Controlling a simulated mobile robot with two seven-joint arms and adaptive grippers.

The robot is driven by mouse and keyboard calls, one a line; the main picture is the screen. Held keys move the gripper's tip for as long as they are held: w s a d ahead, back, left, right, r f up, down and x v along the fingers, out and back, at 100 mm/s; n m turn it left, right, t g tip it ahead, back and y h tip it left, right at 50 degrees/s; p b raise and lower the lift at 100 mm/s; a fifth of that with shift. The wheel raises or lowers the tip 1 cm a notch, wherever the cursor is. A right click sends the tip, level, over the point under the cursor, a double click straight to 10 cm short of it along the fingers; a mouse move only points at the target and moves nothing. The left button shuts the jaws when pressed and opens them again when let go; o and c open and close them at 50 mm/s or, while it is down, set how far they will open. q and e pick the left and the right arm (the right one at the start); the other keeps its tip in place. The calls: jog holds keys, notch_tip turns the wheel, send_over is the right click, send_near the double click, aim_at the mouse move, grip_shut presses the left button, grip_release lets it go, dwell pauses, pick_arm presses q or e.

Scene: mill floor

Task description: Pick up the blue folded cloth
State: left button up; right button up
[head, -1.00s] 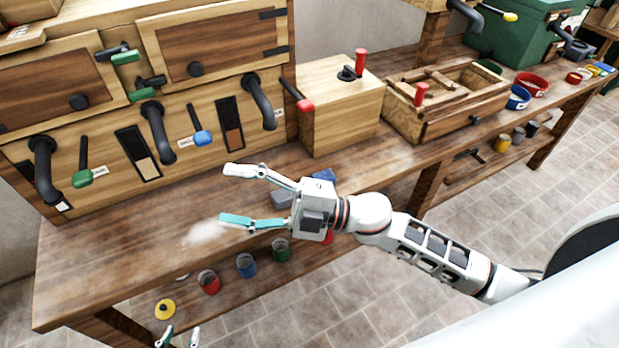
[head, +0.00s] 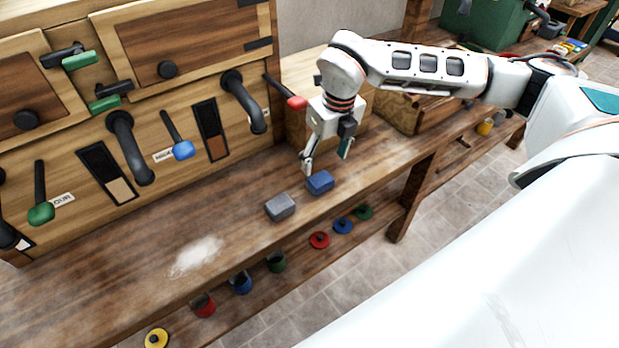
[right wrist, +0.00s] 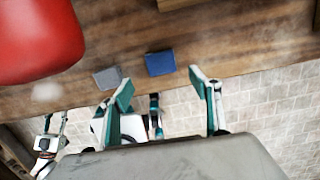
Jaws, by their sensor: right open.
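The blue folded cloth (head: 320,182) lies flat on the wooden bench near its front edge. It also shows in the right wrist view (right wrist: 160,63), ahead of and between the fingertips. My right gripper (head: 327,163) is open and empty, pointing down just above and behind the cloth. In the right wrist view its two fingers (right wrist: 162,83) are spread apart, with a gap to the cloth. My left gripper (right wrist: 55,120) seems to show small at the lower left of the right wrist view; its jaws are unclear. It is outside the head view.
A grey folded piece (head: 280,207) lies left of the blue cloth. A red-knobbed lever (head: 297,103) juts out from the wooden cabinet behind; a red shape (right wrist: 38,40) looms close in the wrist view. White powder (head: 197,256) lies on the bench. Cups and lids sit on the lower shelf.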

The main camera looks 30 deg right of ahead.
aim_at(320, 179)
jog(key=shift+w+d+f, duration=0.25)
jog(key=shift+w+d, duration=0.1)
jog(key=shift+w, duration=0.2)
jog(key=shift+f, duration=0.35)
jog(key=shift+s+f, duration=0.2)
jog(key=shift+f, duration=0.5)
jog(key=f, duration=0.3)
jog(key=a+f, duration=0.1)
jog(key=f, duration=0.1)
jog(key=shift+w, duration=0.3)
jog(key=c, duration=1.2)
